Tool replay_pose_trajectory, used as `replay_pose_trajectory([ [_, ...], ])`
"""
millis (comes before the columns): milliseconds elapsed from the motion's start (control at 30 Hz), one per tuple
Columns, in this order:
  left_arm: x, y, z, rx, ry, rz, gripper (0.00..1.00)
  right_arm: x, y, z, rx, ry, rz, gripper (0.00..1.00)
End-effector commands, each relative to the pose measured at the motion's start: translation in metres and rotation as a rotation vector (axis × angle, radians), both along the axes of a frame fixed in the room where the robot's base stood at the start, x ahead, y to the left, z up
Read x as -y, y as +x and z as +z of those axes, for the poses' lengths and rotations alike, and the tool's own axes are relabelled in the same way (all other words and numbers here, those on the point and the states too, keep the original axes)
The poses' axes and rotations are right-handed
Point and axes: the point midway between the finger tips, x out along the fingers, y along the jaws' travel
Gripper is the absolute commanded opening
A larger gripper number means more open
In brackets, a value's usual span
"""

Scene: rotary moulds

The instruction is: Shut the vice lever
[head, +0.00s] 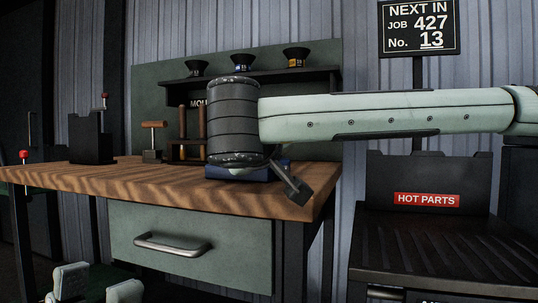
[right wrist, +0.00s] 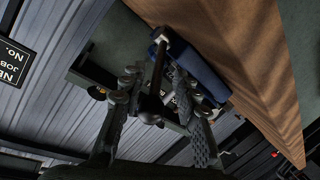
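The blue vice (head: 278,171) sits at the right end of the wooden bench, mostly hidden behind my right arm. In the right wrist view the blue vice body (right wrist: 203,75) lies beside the bench edge. The vice lever (right wrist: 158,62), a dark rod, runs down between the fingers of my right gripper (right wrist: 156,78). Those fingers look apart, with the rod between them; I cannot tell whether either touches it. In the head view, my right arm's wrist hides most of that gripper. My left gripper (head: 97,284) is open and empty, low in front of the bench.
The wooden bench (head: 120,181) has a drawer with a metal handle (head: 173,244). Black holders and wooden-handled tools stand towards its back. A dark rack labelled HOT PARTS (head: 427,199) stands on the right. The bench's front middle is clear.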

Motion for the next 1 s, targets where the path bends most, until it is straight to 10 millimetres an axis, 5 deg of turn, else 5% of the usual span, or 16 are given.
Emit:
replay_pose_trajectory([
  [533, 0.000, 0.000, 0.000, 0.000, -0.001, 0.000, 0.40, -0.011, -0.098, 0.017, 0.003, -0.003, 0.005, 0.31],
  [1000, 0.000, 0.000, 0.000, 0.001, -0.001, 0.000, 0.40, -0.012, -0.115, 0.020, -0.001, -0.002, 0.002, 0.31],
])
